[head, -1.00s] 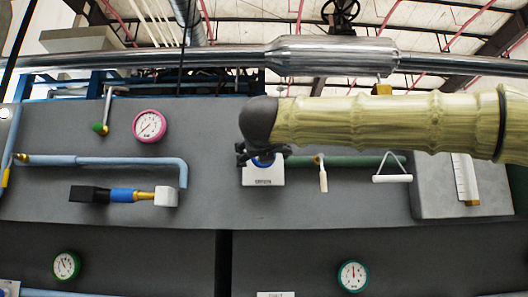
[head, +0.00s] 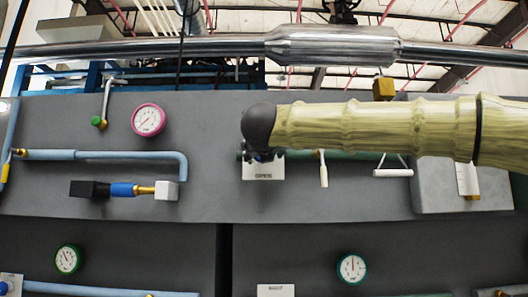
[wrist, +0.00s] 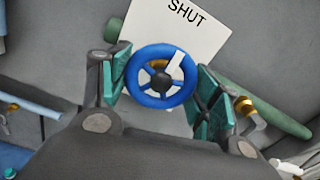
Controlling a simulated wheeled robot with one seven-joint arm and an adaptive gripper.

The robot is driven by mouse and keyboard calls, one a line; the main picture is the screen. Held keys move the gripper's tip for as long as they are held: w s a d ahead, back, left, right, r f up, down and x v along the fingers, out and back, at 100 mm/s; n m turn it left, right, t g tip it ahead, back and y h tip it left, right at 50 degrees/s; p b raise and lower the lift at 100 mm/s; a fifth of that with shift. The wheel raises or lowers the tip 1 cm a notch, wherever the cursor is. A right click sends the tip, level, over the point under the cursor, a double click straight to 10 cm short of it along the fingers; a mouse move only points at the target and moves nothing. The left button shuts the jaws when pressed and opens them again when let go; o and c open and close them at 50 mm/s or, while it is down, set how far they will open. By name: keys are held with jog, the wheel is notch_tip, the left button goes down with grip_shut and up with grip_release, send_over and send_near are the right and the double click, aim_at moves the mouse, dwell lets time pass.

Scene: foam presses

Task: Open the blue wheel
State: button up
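The blue wheel (wrist: 138,86) is a small round handwheel with spokes, a dark hub and a white mark at its upper right. It sits in front of a white plate (wrist: 199,33) reading SHUT. My gripper (wrist: 162,78) is open, with one green-padded finger at each side of the wheel. The pads are very close to the rim; I cannot tell whether they touch it. In the head view my gripper (head: 262,155) is at the white plate (head: 263,171), below the dark end of my arm, and it hides the wheel.
A green pipe (head: 345,156) runs right from the plate, with a white lever (head: 323,172) and a white hanging handle (head: 393,172). A pink gauge (head: 148,120) and a blue pipe (head: 100,155) are to the left. A grey box (head: 435,185) juts out at right.

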jog(key=shift+r+n, duration=0.1)
jog(key=shift+n, duration=0.3)
jog(key=n+p, duration=0.2)
jog(key=n, duration=0.3)
jog(key=shift+r+n+p, duration=0.15)
jog(key=shift+n+p, duration=0.2)
jog(key=shift+n, duration=0.05)
jog(key=n+p, duration=0.2)
jog(key=n, duration=0.2)
jog(key=shift+d+p, duration=0.1)
jog(key=shift+p, duration=0.2)
jog(key=shift+n+p, duration=0.9)
jog(key=shift+n, duration=0.7)
jog(key=o, duration=1)
jog(key=shift+s, duration=0.1)
